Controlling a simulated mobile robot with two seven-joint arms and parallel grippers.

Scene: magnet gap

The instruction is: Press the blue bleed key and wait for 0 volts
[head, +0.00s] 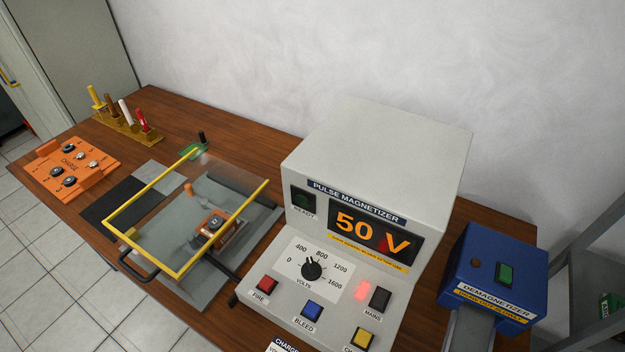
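The pulse magnetizer (375,145) is a grey box with a sloped front panel on the wooden bench. Its display (374,232) reads 50 V in orange. The blue bleed key (312,311) is at the lower middle of the panel, with the label BLEED below it. A red FIRE key (267,284) is to its left and a yellow key (362,337) to its lower right. The voltage knob (312,269) sits above the bleed key on a dial marked 0 to 1600. Neither of my grippers shows in the head view.
A yellow-framed clear guard (187,272) covers a fixture left of the magnetizer. A blue demagnetizer (497,269) stands at the right. An orange tray (75,167) and a rack of coloured handles (128,126) are at the far left. The space before the key looks clear.

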